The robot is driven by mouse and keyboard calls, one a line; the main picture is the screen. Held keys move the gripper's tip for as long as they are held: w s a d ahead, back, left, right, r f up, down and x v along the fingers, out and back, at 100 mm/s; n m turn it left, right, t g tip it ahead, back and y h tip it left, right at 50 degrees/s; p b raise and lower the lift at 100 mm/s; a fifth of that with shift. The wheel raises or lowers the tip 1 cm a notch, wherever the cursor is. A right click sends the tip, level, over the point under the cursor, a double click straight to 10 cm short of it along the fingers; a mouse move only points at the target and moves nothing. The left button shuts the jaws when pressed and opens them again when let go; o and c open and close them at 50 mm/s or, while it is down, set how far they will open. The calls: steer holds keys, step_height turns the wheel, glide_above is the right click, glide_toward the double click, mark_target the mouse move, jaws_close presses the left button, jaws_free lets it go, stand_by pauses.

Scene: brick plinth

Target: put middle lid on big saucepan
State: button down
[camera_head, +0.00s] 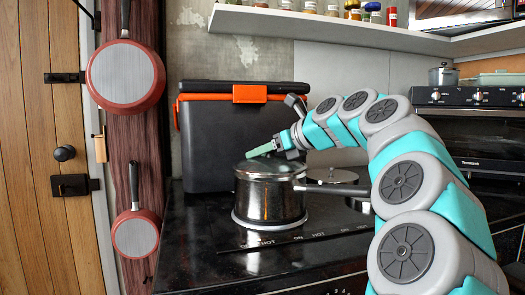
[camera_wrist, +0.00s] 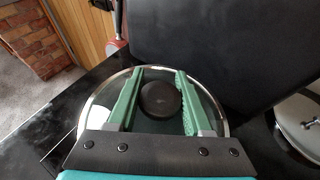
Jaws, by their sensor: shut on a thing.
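The big saucepan (camera_head: 270,203), shiny steel with a dark handle pointing right, stands upright on the black hob in the head view. The middle lid (camera_head: 262,168), glass with a steel rim, lies over its mouth and looks level; I cannot tell whether the rim touches all around. My gripper (camera_head: 268,149) is above the lid. In the wrist view, the fingers (camera_wrist: 158,100) are on either side of the lid's round black knob (camera_wrist: 160,99), shut on it. The lid (camera_wrist: 100,103) hides most of the pan in that view.
Another lid (camera_head: 333,175) lies on the hob behind and right of the saucepan; it also shows in the wrist view (camera_wrist: 302,112). A black cool box (camera_head: 225,140) with an orange latch stands close behind. Red pans (camera_head: 125,75) hang on the left. The front hob surface is clear.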

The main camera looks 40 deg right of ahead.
mark_target(285, 162)
steer(key=shift+f, duration=0.55)
stand_by(0.5)
steer(key=shift+c, duration=1.2)
jaws_free()
steer(key=shift+s, duration=0.1)
steer(key=v, duration=0.7)
steer(key=shift+s+r, duration=0.15)
steer(key=shift+s, duration=0.15)
